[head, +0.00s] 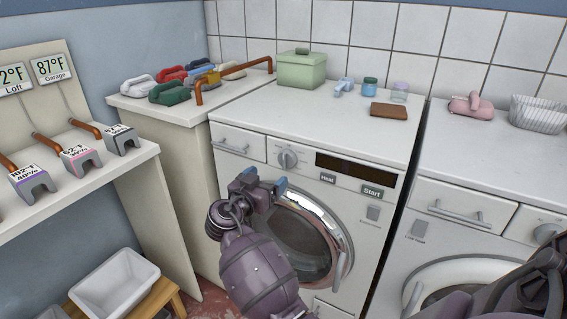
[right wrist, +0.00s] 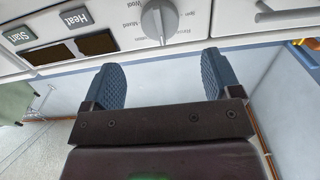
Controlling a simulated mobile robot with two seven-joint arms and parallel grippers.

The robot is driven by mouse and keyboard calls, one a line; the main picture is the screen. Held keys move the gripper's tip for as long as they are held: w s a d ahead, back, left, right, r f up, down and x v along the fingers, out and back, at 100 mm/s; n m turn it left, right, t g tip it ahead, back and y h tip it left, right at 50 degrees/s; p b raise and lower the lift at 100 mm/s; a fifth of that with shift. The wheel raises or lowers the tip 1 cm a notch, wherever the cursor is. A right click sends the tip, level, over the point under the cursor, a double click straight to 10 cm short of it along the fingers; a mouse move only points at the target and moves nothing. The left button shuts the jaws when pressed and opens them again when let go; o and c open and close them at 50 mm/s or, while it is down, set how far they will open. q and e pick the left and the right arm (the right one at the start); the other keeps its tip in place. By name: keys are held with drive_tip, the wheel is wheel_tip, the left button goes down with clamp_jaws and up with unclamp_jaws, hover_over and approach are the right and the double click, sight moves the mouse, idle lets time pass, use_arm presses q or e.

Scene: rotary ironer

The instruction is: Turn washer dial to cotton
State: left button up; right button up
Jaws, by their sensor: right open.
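The washer dial (head: 287,158) is a round grey knob on the front panel of the left washing machine (head: 262,170), between its drawer and the dark display. In the right wrist view the dial (right wrist: 160,20) is at the top, cut by the frame edge. Labels around it include Wool and Mixed; the rest are small, and I cannot tell which one it points to. My right gripper (head: 266,180) is open and empty, below and in front of the dial. In the right wrist view its blue fingers (right wrist: 162,66) are apart, with the dial beyond them, not between them.
Heat (head: 328,178) and Start (head: 372,192) buttons are right of the dial. The round door (head: 300,240) is below. A green box (head: 301,70), jars and a brown block (head: 389,111) stand on top. A second machine (head: 463,215) is at right, a shelf with sensors at left.

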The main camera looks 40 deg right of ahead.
sight(283, 163)
drive_tip(key=x, duration=0.8)
drive_tip(key=shift+w+d, duration=0.25)
drive_tip(key=shift+d, duration=0.3)
drive_tip(key=shift+c, duration=0.3)
